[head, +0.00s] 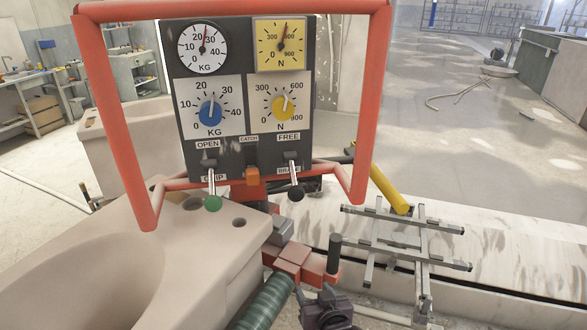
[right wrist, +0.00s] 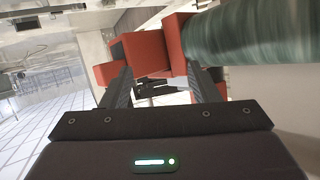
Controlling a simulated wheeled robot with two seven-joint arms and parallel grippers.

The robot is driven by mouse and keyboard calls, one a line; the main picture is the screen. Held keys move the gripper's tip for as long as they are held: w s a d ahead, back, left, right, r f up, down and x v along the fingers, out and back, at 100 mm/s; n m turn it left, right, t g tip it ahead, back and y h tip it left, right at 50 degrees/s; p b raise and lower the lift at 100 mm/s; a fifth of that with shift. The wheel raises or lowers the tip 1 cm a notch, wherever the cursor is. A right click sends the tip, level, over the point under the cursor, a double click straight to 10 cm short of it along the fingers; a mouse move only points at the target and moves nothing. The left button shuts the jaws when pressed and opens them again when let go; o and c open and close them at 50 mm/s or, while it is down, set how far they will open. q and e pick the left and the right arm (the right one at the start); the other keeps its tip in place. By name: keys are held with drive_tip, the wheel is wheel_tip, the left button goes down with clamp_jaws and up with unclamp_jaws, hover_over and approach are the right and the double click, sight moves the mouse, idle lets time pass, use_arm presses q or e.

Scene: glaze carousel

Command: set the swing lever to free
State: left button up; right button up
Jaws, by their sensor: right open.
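The swing lever (head: 295,179) is on the dark control panel (head: 246,128), between the labels FREE above and BRAKE below. Its black knob (head: 296,194) hangs down at the BRAKE end, partly covering that label. My right gripper (head: 327,301) is low in the head view, below the panel and the lever, near a red block. In the right wrist view my right gripper (right wrist: 160,78) has its fingers apart. A red block (right wrist: 150,53) and a green ribbed hose (right wrist: 250,35) lie beyond the fingertips. My left gripper is out of view.
A green-knobbed lever (head: 212,186) labelled OPEN and CLAMP stands left of the swing lever, its knob down. An orange catch (head: 253,180) sits between them. A red tube frame (head: 118,110) surrounds the panel. A grey metal rack (head: 400,245) and yellow bar (head: 388,188) lie right.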

sight(300, 198)
drive_tip(key=r+t+p, duration=0.1)
drive_tip(key=r, duration=0.7)
drive_tip(key=a+r+t+y+p, duration=0.1)
drive_tip(key=r, duration=0.8)
drive_tip(key=a+r+t+y+p, duration=0.1)
drive_tip(key=r, duration=0.7)
drive_tip(key=shift+a+r+m+t, duration=0.25)
drive_tip(key=shift+r+m+t, duration=0.05)
drive_tip(key=shift+r+t, duration=0.1)
drive_tip(key=p+x, duration=0.2)
drive_tip(key=x, duration=0.5)
drive_tip(key=shift+r, duration=0.1)
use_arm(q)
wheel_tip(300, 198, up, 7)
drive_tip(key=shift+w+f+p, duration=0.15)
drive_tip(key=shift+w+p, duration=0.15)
use_arm(e)
drive_tip(key=shift+w+a, duration=0.1)
drive_tip(key=shift+w, duration=0.25)
clamp_jaws()
